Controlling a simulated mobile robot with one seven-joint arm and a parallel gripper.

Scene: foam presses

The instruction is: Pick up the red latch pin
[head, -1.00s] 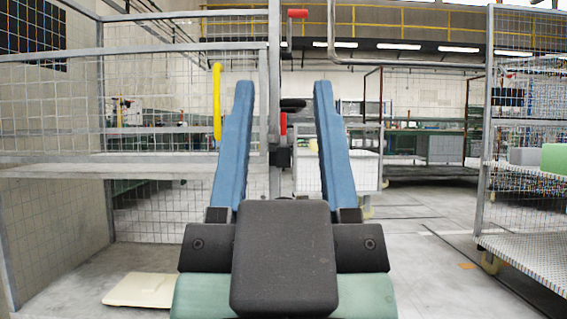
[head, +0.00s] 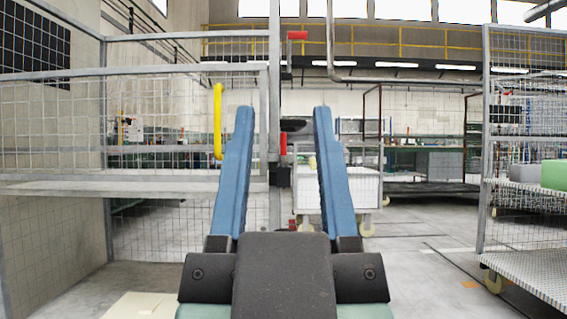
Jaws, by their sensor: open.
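My gripper (head: 282,112) is open, its two blue fingers pointing up and ahead with nothing between them. A small upright red piece (head: 283,143) shows in the gap between the fingers, on a grey post (head: 274,60) with a black block (head: 279,176) below it. I cannot tell for sure which red piece is the latch pin. Both look beyond the fingers and untouched.
A yellow handle (head: 217,120) hangs on the mesh cage (head: 180,76) left of my gripper. A cage shelf (head: 130,188) runs below it. A mesh rack (head: 525,185) with a green block (head: 553,174) stands at right. Open floor (head: 420,262) lies between.

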